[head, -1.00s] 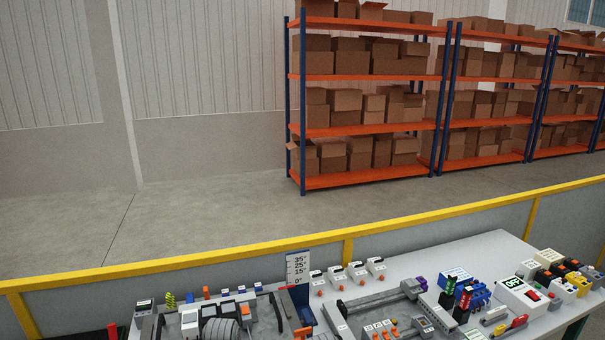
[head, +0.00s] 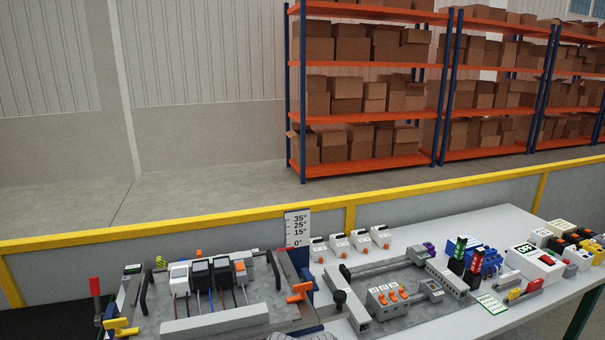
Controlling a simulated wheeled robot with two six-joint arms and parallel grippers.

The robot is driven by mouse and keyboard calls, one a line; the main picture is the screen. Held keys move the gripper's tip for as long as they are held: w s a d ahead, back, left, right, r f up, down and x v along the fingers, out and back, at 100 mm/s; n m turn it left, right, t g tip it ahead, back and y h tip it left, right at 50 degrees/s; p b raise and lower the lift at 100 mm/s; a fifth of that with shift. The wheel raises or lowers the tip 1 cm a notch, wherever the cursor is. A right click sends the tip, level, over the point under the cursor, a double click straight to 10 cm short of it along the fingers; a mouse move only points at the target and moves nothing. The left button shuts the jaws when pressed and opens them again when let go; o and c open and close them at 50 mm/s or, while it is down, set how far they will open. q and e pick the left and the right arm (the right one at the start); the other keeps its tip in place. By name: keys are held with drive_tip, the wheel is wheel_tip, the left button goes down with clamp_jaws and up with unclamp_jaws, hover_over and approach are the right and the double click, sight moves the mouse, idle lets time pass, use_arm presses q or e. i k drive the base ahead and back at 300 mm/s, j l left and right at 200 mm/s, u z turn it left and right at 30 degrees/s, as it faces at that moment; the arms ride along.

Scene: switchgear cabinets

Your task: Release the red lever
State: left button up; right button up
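A red lever (head: 95,287) stands upright at the lower left of the head view, at the left edge of a grey panel. Its red grip sits on top of a dark shaft, and its lower part is hard to make out. A yellow handle (head: 121,327) is just right of its base. Neither of my grippers shows in this view.
The grey panel (head: 262,288) carries switch modules and an orange handle (head: 299,292). An angle scale (head: 296,228) stands behind it. The white table (head: 455,228) at right holds several devices. A yellow-topped barrier (head: 190,225) runs behind.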

sight(93, 282)
drive_tip(key=u, duration=1.4)
drive_tip(key=i+j, duration=0.25)
drive_tip(key=j, duration=0.25)
drive_tip(key=i+j+u, duration=0.15)
drive_tip(key=j, duration=0.35)
drive_tip(key=i+j, duration=0.4)
drive_tip(key=i+j+u, duration=0.1)
drive_tip(key=i+j, duration=0.2)
drive_tip(key=j, duration=0.2)
drive_tip(key=l, duration=0.6)
